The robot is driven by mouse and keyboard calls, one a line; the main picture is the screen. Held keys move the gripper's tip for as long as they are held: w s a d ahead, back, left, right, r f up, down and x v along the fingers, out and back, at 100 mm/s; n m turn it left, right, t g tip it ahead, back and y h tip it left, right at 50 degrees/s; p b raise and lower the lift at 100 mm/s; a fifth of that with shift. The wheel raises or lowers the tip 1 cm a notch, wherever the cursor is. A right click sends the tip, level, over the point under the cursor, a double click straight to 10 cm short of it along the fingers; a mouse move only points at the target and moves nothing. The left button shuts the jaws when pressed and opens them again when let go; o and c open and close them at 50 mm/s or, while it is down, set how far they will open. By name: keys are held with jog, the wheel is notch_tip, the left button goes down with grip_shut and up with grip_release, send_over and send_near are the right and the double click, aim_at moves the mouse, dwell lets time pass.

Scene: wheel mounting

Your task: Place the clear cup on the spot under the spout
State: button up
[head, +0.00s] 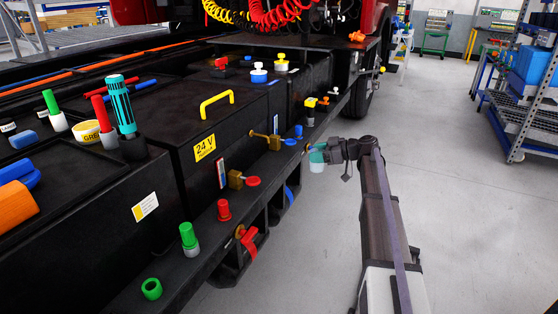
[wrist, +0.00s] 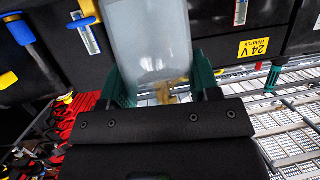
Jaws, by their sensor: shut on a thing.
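The clear cup (wrist: 150,40) fills the upper middle of the wrist view, between the teal fingers of my gripper (wrist: 160,85). In the head view my gripper (head: 318,152) is shut on the cup (head: 317,168), which hangs upright below the fingers, off the right side of the black chassis. Two brass taps stick out of the chassis side: one with a blue knob (head: 272,140) and one with a red knob (head: 240,180). I cannot tell which spout is meant, and no marked spot shows clearly. A brass part (wrist: 165,95) shows beyond the cup in the wrist view.
A black ledge (head: 205,235) runs along the chassis under the taps. It carries a red cap (head: 224,210), a green-topped bottle (head: 188,238) and a green ring (head: 151,288). The grey floor (head: 450,210) at right is open; a shelf rack (head: 525,100) stands beyond.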

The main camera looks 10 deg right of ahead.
jog(key=shift+a, duration=0.1)
jog(key=w+a, duration=0.3)
jog(key=a, duration=0.2)
jog(key=w+a, duration=0.3)
jog(key=a, duration=0.2)
jog(key=w+a, duration=0.3)
jog(key=a, duration=0.2)
jog(key=shift+a, duration=0.35)
notch_tip(320, 180, down, 4)
jog(key=b, duration=0.4)
jog(key=shift+s, duration=0.1)
jog(key=shift+r, duration=0.3)
jog(key=shift+f, duration=0.2)
jog(key=o, duration=1)
